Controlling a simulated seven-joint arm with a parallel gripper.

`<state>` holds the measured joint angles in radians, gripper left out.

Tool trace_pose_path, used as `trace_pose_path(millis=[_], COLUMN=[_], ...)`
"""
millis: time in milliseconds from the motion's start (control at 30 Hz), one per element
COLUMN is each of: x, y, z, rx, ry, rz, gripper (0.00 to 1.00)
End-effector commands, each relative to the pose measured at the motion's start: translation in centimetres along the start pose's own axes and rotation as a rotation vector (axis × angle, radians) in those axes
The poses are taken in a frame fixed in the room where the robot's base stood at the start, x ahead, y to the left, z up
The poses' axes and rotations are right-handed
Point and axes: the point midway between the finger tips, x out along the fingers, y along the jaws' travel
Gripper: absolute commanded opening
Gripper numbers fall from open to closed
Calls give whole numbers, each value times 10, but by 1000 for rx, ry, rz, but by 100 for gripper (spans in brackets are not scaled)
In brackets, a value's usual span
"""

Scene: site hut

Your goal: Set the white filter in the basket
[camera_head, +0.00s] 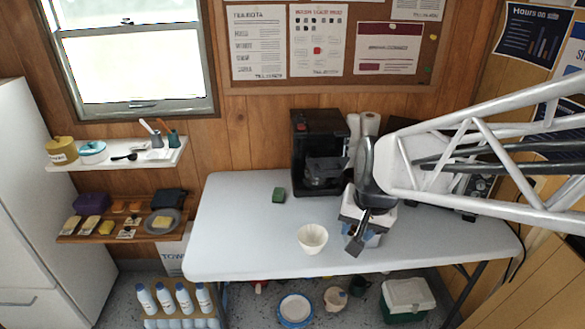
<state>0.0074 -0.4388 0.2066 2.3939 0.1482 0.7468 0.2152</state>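The white filter (312,238), a fluted paper cup shape, stands upright with its open top facing up on the white table near its front edge. My gripper (356,243) hangs just to the right of the filter, pointing down and apart from it in the picture. Its finger spacing is not clear from this angle. A black coffee machine (312,128) stands at the back of the table.
A small green block (279,195) lies left of the machine. White rolls (369,126) stand behind my arm. The table's left part (230,225) is clear. Shelves (100,232) hang at the left wall.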

Motion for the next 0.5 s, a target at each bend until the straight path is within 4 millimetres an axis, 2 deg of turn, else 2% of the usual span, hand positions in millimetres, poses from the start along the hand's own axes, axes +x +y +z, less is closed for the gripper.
trace_pose_path(millis=[200,500], x=[47,120], y=[-14,-28], z=[-39,-85], rx=[153,375], ry=[-11,-19], rz=[-31,-59], gripper=[36,36])
